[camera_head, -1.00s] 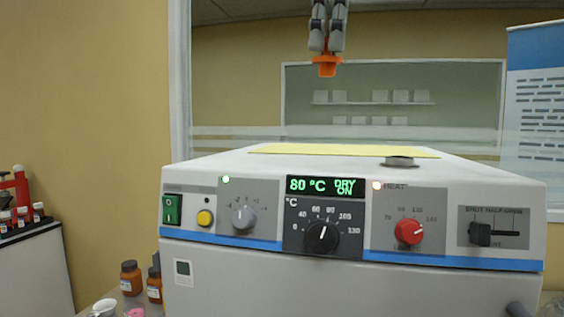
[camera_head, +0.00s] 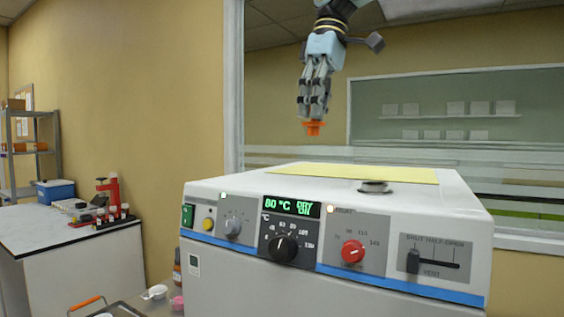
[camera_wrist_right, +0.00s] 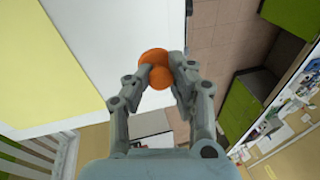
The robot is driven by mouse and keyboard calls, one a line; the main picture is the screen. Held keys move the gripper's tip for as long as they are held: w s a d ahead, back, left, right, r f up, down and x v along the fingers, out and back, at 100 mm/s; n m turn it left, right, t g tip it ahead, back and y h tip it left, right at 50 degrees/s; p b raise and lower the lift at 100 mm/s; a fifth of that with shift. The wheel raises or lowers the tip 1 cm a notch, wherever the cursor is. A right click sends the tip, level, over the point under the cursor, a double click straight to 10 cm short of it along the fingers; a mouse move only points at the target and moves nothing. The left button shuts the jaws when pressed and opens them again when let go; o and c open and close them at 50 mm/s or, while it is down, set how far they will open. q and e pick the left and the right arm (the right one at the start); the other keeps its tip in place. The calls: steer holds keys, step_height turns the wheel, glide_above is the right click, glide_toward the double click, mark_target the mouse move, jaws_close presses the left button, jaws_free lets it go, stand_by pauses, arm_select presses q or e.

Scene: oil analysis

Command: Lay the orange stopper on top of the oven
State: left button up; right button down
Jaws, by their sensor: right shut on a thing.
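My right gripper (camera_head: 314,112) is shut on the orange stopper (camera_head: 314,128) and holds it in the air, pointing down, above the left part of the oven's top. The stopper also shows between the fingertips in the right wrist view (camera_wrist_right: 155,68). The white oven (camera_head: 220,190) has a front panel with a green display, knobs and a vent slider. A yellow sheet (camera_head: 350,173) lies on its top. In the wrist view the stopper appears over the white top beside the yellow sheet. My left gripper is not in view.
A round metal vent piece (camera_head: 375,187) stands on the oven's top towards the front right. A side bench (camera_head: 40,232) with red equipment is at the left. A tray with an orange handle (camera_head: 87,303) and small dishes sit low beside the oven.

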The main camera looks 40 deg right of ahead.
steer(key=w+f+p, duration=0.1)
steer(key=w, duration=0.2)
steer(key=w+f+p, duration=0.1)
steer(key=w+f, duration=0.1)
steer(key=w, duration=0.1)
steer(key=w+f+p, duration=0.1)
steer(key=w+f, duration=0.1)
steer(key=w, duration=0.1)
steer(key=shift+d+f, duration=0.1)
steer(key=shift+d, duration=0.2)
steer(key=shift+f, duration=0.35)
step_height(320, 180, down, 2)
steer(key=shift+s+f+b, duration=0.1)
steer(key=shift+b, duration=0.3)
steer(key=shift+f+p, duration=0.3)
steer(key=shift+f, duration=0.3)
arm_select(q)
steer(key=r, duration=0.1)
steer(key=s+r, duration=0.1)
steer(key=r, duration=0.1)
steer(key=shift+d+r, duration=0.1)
arm_select(e)
steer(key=shift+f, duration=0.1)
steer(key=c, duration=1.1)
jaws_free()
steer(key=shift+c, duration=0.2)
